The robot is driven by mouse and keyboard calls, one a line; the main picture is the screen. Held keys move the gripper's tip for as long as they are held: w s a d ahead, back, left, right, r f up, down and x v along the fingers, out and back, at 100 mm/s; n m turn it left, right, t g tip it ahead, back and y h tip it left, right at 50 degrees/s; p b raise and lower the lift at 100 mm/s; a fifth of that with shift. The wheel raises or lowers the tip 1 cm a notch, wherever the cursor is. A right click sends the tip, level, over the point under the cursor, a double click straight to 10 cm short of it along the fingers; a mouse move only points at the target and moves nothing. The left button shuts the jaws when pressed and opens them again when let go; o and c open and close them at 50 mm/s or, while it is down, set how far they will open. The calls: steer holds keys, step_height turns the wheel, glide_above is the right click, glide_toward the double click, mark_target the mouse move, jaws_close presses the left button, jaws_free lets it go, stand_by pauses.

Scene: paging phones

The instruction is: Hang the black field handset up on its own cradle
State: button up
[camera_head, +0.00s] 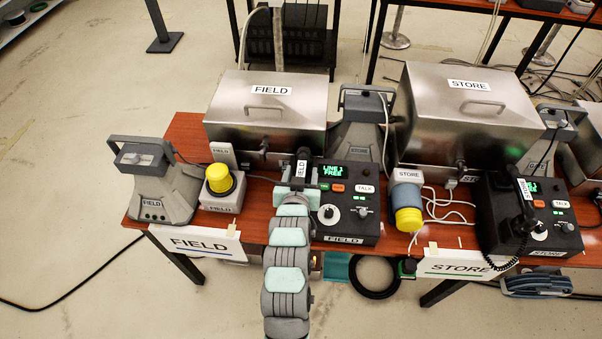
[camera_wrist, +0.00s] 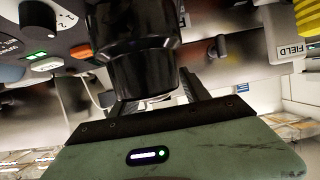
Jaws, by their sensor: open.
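The FIELD paging phone (camera_head: 345,225) is a black box on the red-brown table, with a green display reading LINE 1 FREE. The black field handset (camera_head: 301,169), with a white FIELD label, is at the phone's left side. My gripper (camera_head: 297,192) is open just in front of the handset. In the wrist view the handset (camera_wrist: 140,55) fills the upper middle, close in front of my gripper (camera_wrist: 155,105), whose dark fingers show partly behind it. The handset and my arm hide the cradle, so I cannot tell whether the handset is seated.
A yellow-topped FIELD beacon (camera_head: 220,179) and a grey FIELD desk unit (camera_head: 155,190) stand to the left. A steel FIELD hood (camera_head: 268,110) rises behind. To the right are a yellow-and-grey STORE beacon (camera_head: 407,205) and the STORE phone (camera_head: 555,225) with its own handset (camera_head: 523,215).

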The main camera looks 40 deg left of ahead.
steer(key=shift+r, duration=0.25)
steer(key=p+v, duration=0.3)
steer(key=v, duration=0.7)
steer(key=shift+s+d+r, duration=0.1)
steer(key=shift+s, duration=0.05)
steer(key=shift+p+v, duration=0.55)
steer(key=shift+v, duration=0.25)
